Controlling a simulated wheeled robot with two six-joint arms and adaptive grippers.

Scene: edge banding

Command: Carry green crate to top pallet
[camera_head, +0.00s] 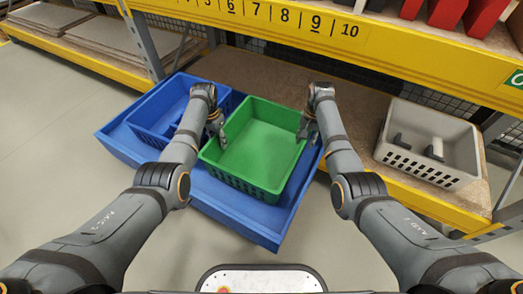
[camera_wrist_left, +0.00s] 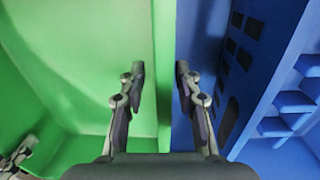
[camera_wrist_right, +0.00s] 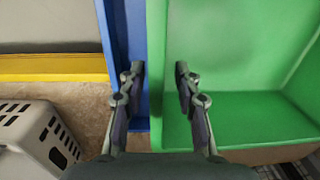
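The green crate (camera_head: 262,150) is empty and sits inside a large blue bin (camera_head: 235,205), beside a smaller blue crate (camera_head: 160,115). My left gripper (camera_head: 218,130) is at the crate's left wall. In the left wrist view its fingers (camera_wrist_left: 160,80) are apart, one on each side of the green wall (camera_wrist_left: 164,60), with gaps showing. My right gripper (camera_head: 304,124) is at the right wall. In the right wrist view its fingers (camera_wrist_right: 158,80) are likewise spread around the green wall (camera_wrist_right: 156,50). No pallet can be clearly identified.
A grey crate (camera_head: 440,130) stands on the brown board of the yellow rack shelf (camera_head: 430,195) at right. A numbered yellow beam (camera_head: 400,60) crosses above, with red bins (camera_head: 485,15) on it. Flat boards (camera_head: 110,40) lie on the far-left shelf. The left floor (camera_head: 50,120) is clear.

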